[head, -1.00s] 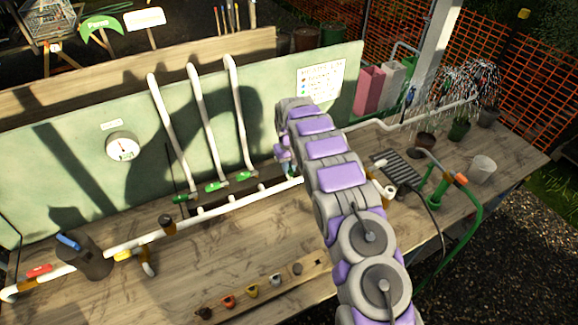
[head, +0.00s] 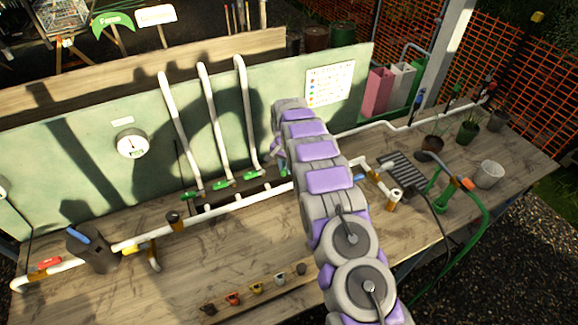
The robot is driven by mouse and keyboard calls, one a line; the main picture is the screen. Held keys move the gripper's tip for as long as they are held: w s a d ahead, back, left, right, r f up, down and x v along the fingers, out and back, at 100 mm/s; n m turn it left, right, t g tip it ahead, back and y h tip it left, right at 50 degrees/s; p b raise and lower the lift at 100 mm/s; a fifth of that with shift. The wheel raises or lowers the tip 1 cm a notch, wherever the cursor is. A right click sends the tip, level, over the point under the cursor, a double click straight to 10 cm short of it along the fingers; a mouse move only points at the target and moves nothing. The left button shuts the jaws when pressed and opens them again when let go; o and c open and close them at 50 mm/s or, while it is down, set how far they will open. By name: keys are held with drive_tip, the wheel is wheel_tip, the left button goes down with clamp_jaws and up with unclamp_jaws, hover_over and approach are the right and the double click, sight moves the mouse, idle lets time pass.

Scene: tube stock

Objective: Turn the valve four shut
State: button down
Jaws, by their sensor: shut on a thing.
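Three green valve handles (head: 222,184) show at the feet of three white upright pipes (head: 213,120). A further white pipe (head: 410,122) leaves from behind my arm to the right. Valve four itself is hidden by my arm. My gripper (head: 278,158) is low by the back panel, right of the third green handle, and mostly covered by my arm. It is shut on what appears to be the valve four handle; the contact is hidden. No water spray shows at the right end of the pipe.
The wooden bench (head: 200,265) has a main white pipe (head: 240,203) along it. A dark pot (head: 95,252) stands at left. A dial gauge (head: 132,144) is on the panel.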

drive_tip(key=a+m, duration=0.1)
drive_tip(key=m, duration=0.1)
drive_tip(key=w+m, duration=0.1)
drive_tip(key=shift+a+r+m, duration=0.1)
drive_tip(key=shift+a+m, duration=0.25)
drive_tip(key=shift+m, duration=0.05)
drive_tip(key=shift+w+a+m+p, duration=0.2)
drive_tip(key=shift+m+p, duration=0.15)
drive_tip(key=shift+m, duration=0.45)
drive_tip(key=shift+w+a+m, duration=0.15)
drive_tip(key=shift+w+m, duration=0.15)
drive_tip(key=shift+m, duration=0.4)
drive_tip(key=shift+w+a+m, duration=0.15)
drive_tip(key=shift+w+m, duration=0.15)
drive_tip(key=shift+m, duration=0.4)
drive_tip(key=c, duration=1)
unclamp_jaws()
drive_tip(key=shift+a, duration=0.15)
drive_tip(key=shift+c, duration=0.2)
